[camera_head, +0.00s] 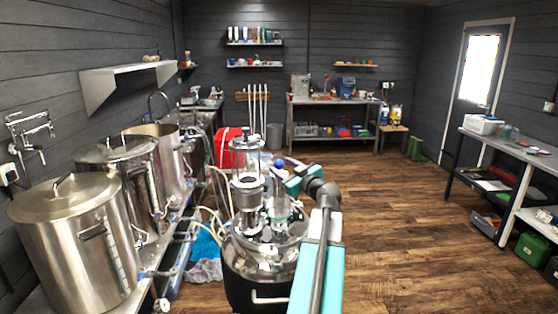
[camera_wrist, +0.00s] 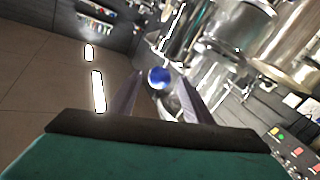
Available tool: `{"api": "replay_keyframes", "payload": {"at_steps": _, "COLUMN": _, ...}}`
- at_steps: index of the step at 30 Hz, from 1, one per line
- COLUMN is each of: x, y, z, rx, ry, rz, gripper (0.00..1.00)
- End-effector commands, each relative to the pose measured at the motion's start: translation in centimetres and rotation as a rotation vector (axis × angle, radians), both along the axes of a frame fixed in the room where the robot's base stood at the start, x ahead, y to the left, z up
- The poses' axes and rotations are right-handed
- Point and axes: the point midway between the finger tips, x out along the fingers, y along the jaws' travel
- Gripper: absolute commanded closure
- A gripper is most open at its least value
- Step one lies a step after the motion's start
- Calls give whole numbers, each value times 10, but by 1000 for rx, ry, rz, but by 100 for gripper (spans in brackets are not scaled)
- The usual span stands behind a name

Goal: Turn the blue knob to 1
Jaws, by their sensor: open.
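The blue knob (camera_wrist: 159,78) shows as a small round blue shape in the wrist view, ahead of my gripper and between its two fingers in the picture. My gripper (camera_wrist: 160,92) is open, with one dark finger on each side of the knob. I cannot tell whether the fingers touch it. In the head view, a small blue round shape (camera_head: 279,163), likely the same knob, shows beside the glass column, close to my gripper (camera_head: 287,164). The knob's marks and its setting are too small to read.
A glass column (camera_head: 247,160) on a steel vessel (camera_head: 262,250) stands close left of my arm. Steel kettles (camera_head: 75,235) line the left wall, with hoses (camera_head: 215,190) beside them. A workbench (camera_head: 500,146) stands at right. The wooden floor (camera_head: 400,220) between is clear.

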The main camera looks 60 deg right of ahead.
Motion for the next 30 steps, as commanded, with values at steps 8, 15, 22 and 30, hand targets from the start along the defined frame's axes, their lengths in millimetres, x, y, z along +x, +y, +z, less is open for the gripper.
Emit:
{"api": "replay_keyframes", "payload": {"at_steps": 8, "x": 25, "y": -12, "z": 1, "rx": 0, "ry": 0, "rz": 1, "gripper": 54}}
{"api": "replay_keyframes", "payload": {"at_steps": 15, "x": 29, "y": -14, "z": 0, "rx": 0, "ry": 0, "rz": 0, "gripper": 54}}
{"api": "replay_keyframes", "payload": {"at_steps": 22, "x": 29, "y": -14, "z": 0, "rx": 0, "ry": 0, "rz": 0, "gripper": 61}}
{"api": "replay_keyframes", "payload": {"at_steps": 30, "x": 31, "y": -20, "z": 0, "rx": 0, "ry": 0, "rz": 2, "gripper": 95}}
